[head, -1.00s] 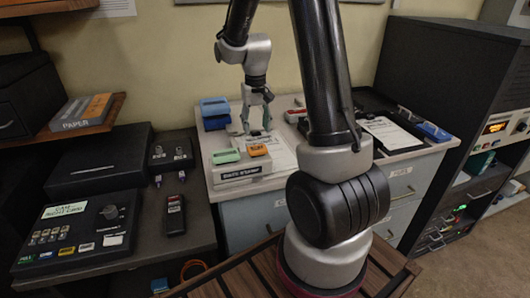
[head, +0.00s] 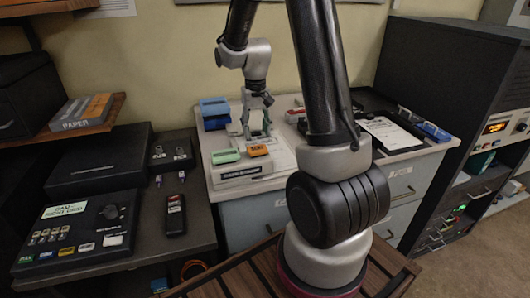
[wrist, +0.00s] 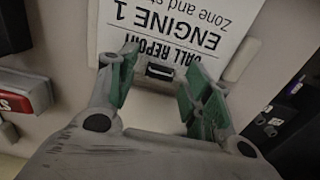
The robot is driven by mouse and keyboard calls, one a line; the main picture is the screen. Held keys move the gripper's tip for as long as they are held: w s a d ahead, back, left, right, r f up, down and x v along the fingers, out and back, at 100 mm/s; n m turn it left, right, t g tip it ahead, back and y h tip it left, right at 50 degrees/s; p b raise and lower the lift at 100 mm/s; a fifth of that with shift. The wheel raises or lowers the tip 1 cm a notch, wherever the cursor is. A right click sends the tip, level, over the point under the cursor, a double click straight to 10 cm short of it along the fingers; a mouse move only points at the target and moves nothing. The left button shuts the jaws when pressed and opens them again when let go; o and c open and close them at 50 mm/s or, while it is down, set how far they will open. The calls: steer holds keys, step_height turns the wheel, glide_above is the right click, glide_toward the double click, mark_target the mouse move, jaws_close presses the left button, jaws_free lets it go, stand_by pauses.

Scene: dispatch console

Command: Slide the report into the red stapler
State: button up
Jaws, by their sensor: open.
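The report, a white printed sheet headed CALL REPORT ENGINE 1 (wrist: 178,28), lies upside down in the wrist view. In the head view a pale sheet area shows beside my gripper (head: 257,134), partly hidden by it. My gripper is open, and its green-padded fingers (wrist: 160,85) stand either side of a small black piece at the report's heading edge. I cannot tell whether they touch it. A red object, likely the red stapler (head: 295,116), sits right of my gripper at the back of the counter. A red-labelled item (wrist: 16,104) shows at the wrist view's left edge.
Blue items (head: 214,108) stand behind left of my gripper. Green (head: 226,156) and orange (head: 257,151) blocks sit in front, by a labelled base (head: 250,174). A clipboard (head: 390,133) and blue item (head: 433,131) lie to the right. My arm covers the counter's middle.

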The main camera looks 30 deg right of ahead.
mark_target(278, 133)
steer(key=c, duration=1.1)
steer(key=shift+o, duration=0.2)
steer(key=shift+d, duration=0.1)
steer(key=shift+s+d, duration=0.35)
steer(key=shift+d, duration=0.85)
steer(key=shift+s+d, duration=0.35)
steer(key=shift+d, duration=0.85)
steer(key=shift+s+d, duration=0.35)
steer(key=shift+d, duration=0.85)
steer(key=shift+r, duration=0.1)
step_height(278, 133, up, 8)
steer(key=shift+f, duration=0.25)
